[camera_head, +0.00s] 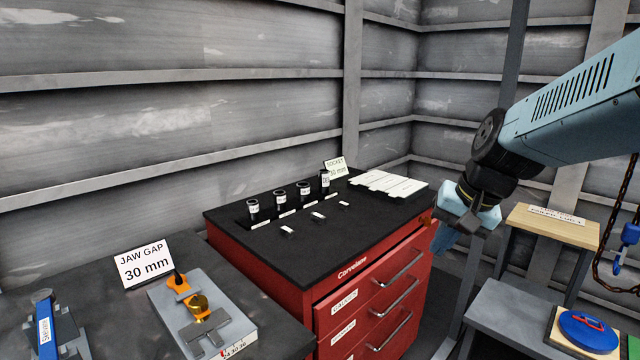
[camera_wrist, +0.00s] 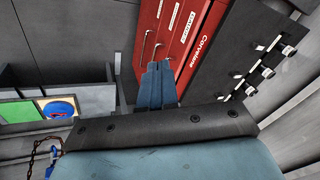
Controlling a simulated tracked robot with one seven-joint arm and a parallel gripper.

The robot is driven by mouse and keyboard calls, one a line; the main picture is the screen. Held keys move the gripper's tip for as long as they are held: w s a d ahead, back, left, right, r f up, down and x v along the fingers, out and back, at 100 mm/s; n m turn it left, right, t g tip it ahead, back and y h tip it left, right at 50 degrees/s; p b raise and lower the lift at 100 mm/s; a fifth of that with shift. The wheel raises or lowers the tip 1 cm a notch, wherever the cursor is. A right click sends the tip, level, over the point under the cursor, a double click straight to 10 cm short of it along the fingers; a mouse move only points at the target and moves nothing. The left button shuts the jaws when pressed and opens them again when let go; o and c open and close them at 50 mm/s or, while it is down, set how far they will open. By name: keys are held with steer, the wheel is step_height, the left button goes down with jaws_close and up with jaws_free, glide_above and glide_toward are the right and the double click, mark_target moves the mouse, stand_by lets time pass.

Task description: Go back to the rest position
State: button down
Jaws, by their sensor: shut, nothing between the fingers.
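My gripper (camera_head: 444,238) hangs at the right of the head view, in the air beside the right edge of the red tool cabinet (camera_head: 290,264). Its blue fingers point down and are together, with nothing between them. In the wrist view the shut fingers (camera_wrist: 157,84) show in front of the cabinet's red drawer front (camera_wrist: 180,38). My arm comes in from the upper right.
The cabinet's black top holds several black sockets (camera_head: 279,197), a "SOCKET" card (camera_head: 335,168) and white strips (camera_head: 388,184). At front left are a vise plate (camera_head: 202,318) and a "JAW GAP 30 mm" card (camera_head: 146,264). A low bench with a blue disc (camera_head: 588,330) stands right.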

steer(key=s+d+r+n+t+h, duration=0.1)
steer(key=s+r+n, duration=0.3)
steer(key=s, duration=0.4)
steer(key=shift+s+d+t+h, duration=0.15)
steer(key=shift+d+t+h, duration=0.3)
steer(key=shift+h, duration=0.35)
steer(key=c, duration=1.9)
jaws_free()
